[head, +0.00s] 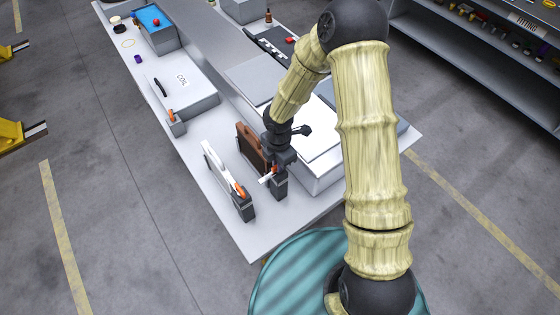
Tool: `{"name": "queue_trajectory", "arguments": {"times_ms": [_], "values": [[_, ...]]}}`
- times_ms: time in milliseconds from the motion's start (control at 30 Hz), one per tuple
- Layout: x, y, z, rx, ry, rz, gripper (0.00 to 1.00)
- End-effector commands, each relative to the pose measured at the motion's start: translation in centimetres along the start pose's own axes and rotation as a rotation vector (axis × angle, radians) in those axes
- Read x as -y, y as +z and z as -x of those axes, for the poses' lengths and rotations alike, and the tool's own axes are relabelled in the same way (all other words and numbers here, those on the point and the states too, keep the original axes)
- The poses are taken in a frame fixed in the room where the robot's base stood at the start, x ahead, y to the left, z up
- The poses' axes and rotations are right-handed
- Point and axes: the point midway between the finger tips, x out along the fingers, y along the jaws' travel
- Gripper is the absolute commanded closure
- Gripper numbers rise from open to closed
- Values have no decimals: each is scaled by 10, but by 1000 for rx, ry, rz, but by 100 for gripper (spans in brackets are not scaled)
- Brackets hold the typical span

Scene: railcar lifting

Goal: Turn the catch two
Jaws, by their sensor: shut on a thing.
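A brown panel (252,146) stands upright on the grey bench, with a dark block (280,188) at its near end. A small white and red-orange catch (268,178) shows at the top of that block. My gripper (275,170) points down there and is shut on this catch, which its fingers partly hide. A white panel (217,165) stands to the left, with an orange catch (239,190) on its own dark block. Another orange catch (171,113) is on a grey block farther back. No number labels are readable, so I cannot tell which is catch two.
A grey box marked "COIL" (187,88) and a blue-topped box (153,24) stand farther back on the bench (262,238). White and grey boxes (318,140) sit right of my gripper. A shelf rack (480,65) is at the right.

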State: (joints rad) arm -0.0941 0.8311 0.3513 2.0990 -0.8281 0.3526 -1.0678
Motion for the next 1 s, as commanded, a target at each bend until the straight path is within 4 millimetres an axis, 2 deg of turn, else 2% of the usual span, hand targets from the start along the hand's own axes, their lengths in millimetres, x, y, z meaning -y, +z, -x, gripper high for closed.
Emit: {"name": "queue_trajectory", "arguments": {"times_ms": [133, 167, 233, 267, 533, 667, 833, 1000], "values": [[-2, 1, 1, 2, 5, 3, 100], [-2, 1, 1, 2, 5, 3, 83], [-2, 1, 1, 1, 4, 1, 70], [-1, 1, 1, 1, 4, 1, 67], [-1, 1, 1, 1, 2, -1, 67], [-1, 1, 7, 0, 4, -1, 67], [-1, 2, 30, 2, 6, -2, 67], [-1, 2, 64, 2, 7, -2, 67]]}}
